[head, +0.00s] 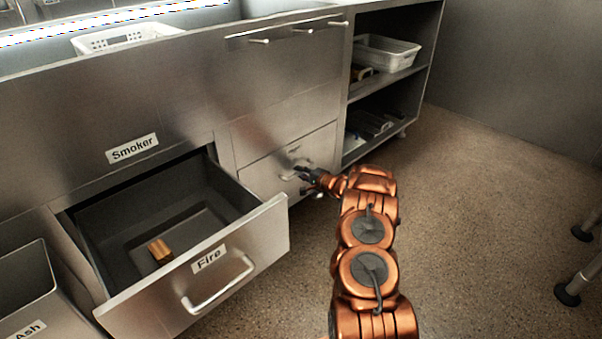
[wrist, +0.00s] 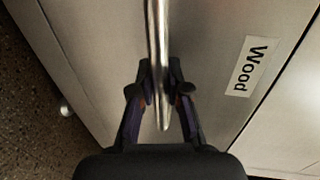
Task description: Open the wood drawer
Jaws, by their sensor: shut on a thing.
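The wood drawer (head: 262,178) is the lower steel front in the middle of the cabinet. Its face looks flush with the cabinet, so it appears shut. Its "Wood" label (wrist: 253,66) shows clearly in the wrist view, turned sideways. My gripper (head: 303,175) is at this drawer's handle. In the wrist view, the fingers of my gripper (wrist: 160,72) stand on both sides of the metal bar handle (wrist: 158,30) and are shut on it. In the head view my gripper partly hides the handle.
The "Fire" drawer (head: 272,222) stands open on the left, with a wooden block (head: 160,250) inside. An open "Ash" bin (head: 30,290) is at the lower left. Open shelves at right hold a white basket (head: 388,52). The floor (head: 480,200) right of my arm is clear.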

